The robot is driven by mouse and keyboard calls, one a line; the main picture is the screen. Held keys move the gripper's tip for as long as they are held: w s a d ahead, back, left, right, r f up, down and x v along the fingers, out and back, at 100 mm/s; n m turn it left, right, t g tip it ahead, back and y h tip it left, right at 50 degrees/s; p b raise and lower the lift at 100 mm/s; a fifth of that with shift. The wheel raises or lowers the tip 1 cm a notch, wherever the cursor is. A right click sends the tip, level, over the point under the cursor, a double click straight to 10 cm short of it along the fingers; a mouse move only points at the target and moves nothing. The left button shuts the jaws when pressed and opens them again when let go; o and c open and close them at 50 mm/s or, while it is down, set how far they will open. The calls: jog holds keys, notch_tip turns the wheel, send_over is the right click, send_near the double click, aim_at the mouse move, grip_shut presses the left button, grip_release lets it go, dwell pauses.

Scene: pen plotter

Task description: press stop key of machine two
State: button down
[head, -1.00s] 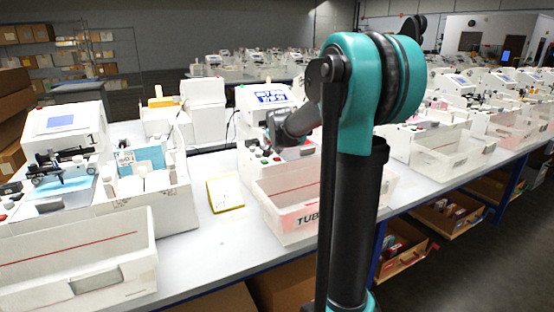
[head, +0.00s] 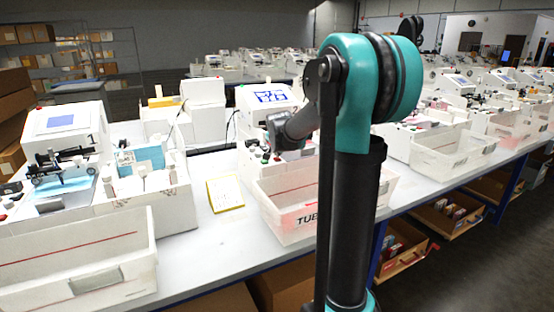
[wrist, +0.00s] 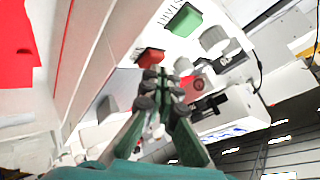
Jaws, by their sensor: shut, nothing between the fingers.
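My gripper (wrist: 158,76) is shut and empty. Its fingertips appear just beside the red key; whether they touch it I cannot tell. In the head view the forearm end hangs in front of the white machine (head: 246,108) with the blue-and-white screen (head: 270,97). Small dark, red and green controls sit on its front panel. My fingers are too small and hidden to make out there.
Another white machine (head: 60,122) and a large white bin (head: 80,255) are at the left. More machines and bins line the table at the right.

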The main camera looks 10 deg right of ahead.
jog(key=shift+f, duration=0.3)
jog(key=shift+r, duration=0.1)
dwell(0.4)
jog(key=shift+r, duration=0.75)
jog(key=shift+r, duration=2.5)
